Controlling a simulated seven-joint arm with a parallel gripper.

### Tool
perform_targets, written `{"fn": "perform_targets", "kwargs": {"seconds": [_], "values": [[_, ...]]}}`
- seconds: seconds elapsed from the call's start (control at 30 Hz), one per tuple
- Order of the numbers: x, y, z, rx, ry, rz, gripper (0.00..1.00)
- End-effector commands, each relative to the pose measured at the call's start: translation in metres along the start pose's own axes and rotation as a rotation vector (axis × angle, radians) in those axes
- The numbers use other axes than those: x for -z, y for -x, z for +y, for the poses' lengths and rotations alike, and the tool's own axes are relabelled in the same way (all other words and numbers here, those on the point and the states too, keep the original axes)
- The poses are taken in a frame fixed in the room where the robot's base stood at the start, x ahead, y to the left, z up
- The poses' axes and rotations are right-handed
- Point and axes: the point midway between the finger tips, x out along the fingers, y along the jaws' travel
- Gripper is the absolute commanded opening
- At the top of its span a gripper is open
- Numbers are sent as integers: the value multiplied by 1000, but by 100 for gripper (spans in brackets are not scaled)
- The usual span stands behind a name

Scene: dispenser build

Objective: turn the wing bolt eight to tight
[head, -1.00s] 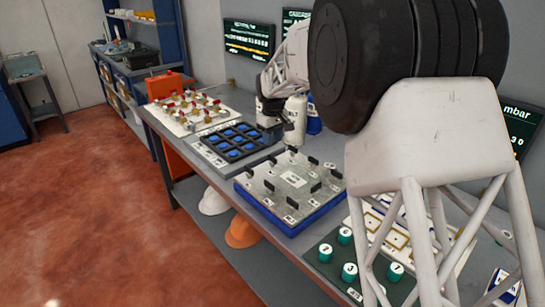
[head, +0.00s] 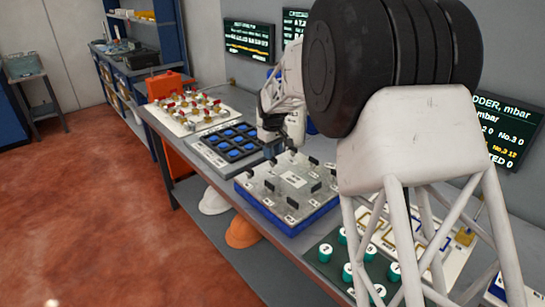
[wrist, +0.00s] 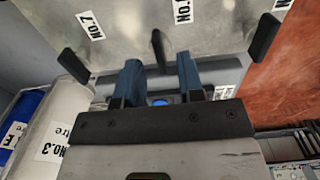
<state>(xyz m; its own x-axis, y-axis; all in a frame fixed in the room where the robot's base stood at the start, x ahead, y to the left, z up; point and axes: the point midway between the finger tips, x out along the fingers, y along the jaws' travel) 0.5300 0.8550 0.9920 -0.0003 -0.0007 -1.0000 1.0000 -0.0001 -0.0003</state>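The metal plate (head: 287,183) on a blue base carries several black upright wing bolts and white labels. In the wrist view a wing bolt (wrist: 158,50) stands just beyond my fingertips, in line with the gap between them. Another wing bolt (wrist: 72,66) is at left and a third (wrist: 265,37) at right. A label reading NO.7 (wrist: 90,25) shows at upper left. I cannot read which of these is number eight. My gripper (wrist: 160,78) is open with nothing between its blue-grey fingers. In the head view my gripper (head: 274,148) is over the plate's far edge.
A tray with blue-filled sockets (head: 228,140) and a board of red-topped fittings (head: 188,110) lie beyond the plate. Green numbered knobs (head: 325,252) are on the near side. A white container labelled NO.3 (wrist: 65,130) stands left of my gripper in the wrist view.

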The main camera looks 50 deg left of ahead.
Motion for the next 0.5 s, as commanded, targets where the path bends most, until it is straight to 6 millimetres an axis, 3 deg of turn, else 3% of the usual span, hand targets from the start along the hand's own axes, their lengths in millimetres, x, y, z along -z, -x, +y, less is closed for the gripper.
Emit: {"fn": "perform_targets", "kwargs": {"seconds": [0.2, 0.5], "values": [[0, -19, 0, 0, 0, 0, 35], [0, -24, 0, 0, 0, 1, 35]]}}
